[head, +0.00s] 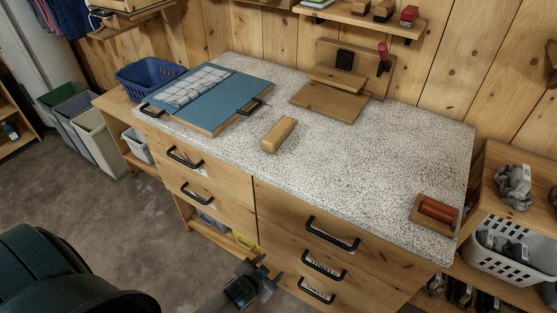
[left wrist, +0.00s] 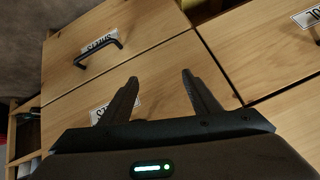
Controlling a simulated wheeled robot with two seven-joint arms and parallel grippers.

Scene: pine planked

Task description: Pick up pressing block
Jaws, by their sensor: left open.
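A light wooden block (head: 279,134), which looks like the pressing block, lies on the speckled worktop (head: 350,165) near its front edge, left of the middle. My left gripper (head: 262,274) is low in front of the drawers, below the worktop edge and well apart from the block. It also shows in the left wrist view (left wrist: 160,77), fingers spread, empty and facing the drawer fronts. The block is not in the left wrist view. My right gripper is not in view.
A blue board with pale tiles (head: 195,87) lies left of the block. A wooden press stand (head: 335,85) stands behind it. A red roller (head: 438,210) sits at the right corner. Black drawer handles (head: 332,234) stick out in front. The worktop's middle right is clear.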

